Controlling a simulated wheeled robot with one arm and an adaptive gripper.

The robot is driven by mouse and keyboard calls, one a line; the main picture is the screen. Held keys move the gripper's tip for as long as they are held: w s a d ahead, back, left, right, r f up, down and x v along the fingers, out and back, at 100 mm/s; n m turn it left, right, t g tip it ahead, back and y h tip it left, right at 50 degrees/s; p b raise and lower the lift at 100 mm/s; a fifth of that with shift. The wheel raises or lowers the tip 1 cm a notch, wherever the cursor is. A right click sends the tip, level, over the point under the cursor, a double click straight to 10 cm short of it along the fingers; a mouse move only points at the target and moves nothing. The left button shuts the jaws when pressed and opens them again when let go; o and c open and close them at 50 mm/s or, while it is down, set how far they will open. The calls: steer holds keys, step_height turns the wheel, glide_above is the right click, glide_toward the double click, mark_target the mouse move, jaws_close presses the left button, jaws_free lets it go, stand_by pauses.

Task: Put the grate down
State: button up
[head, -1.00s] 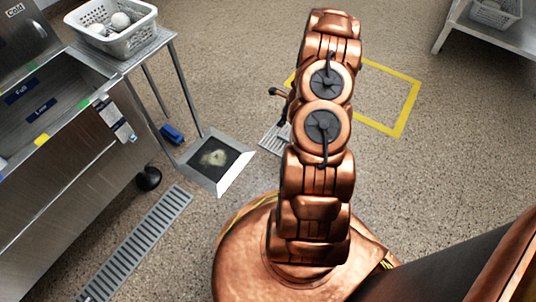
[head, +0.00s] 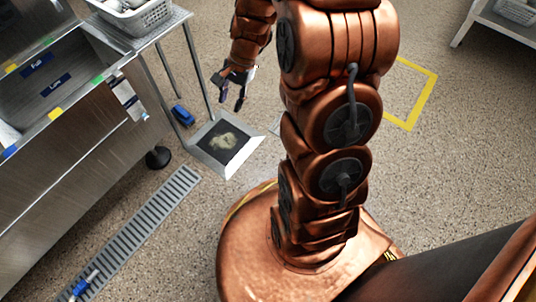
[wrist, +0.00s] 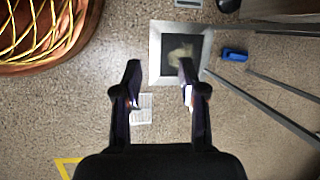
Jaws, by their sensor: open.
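The grate is a small pale slotted plate lying on the floor beside the square drain. In the wrist view the grate (wrist: 141,108) shows below and between my fingers, apart from them. In the head view only a sliver of the grate (head: 274,125) shows; my arm hides the rest. My gripper (head: 231,100) is open and empty, fingers down, above the floor near the drain's far edge. It also shows in the wrist view (wrist: 160,70). The drain (head: 248,158) is uncovered, with a pale frame, dark inside and some pale debris; the wrist view shows its rim (wrist: 155,50).
A steel sink unit (head: 75,160) and a side table (head: 165,25) with a grey basket (head: 145,20) stand at left. A blue object (head: 182,114) lies by the table legs. A long floor grating (head: 140,230) runs below. A yellow floor outline (head: 430,95) is at right.

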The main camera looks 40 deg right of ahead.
steer(key=s+a+r+n+g+h, duration=0.1)
steer(key=s+a+r+n, duration=0.25)
steer(key=s, duration=0.25)
steer(key=s+a+r+n+g, duration=0.1)
steer(key=s+a+r+n, duration=0.2)
steer(key=s+r, duration=0.15)
steer(key=s+r+n+g+h, duration=0.1)
steer(key=s+r+n+h, duration=0.2)
steer(key=s+n, duration=0.4)
steer(key=s, duration=0.8)
steer(key=shift+s+r, duration=0.15)
step_height(320, 180, up, 42)
steer(key=t+p, duration=0.1)
steer(key=p, duration=3.9)
steer(key=shift+d, duration=0.1)
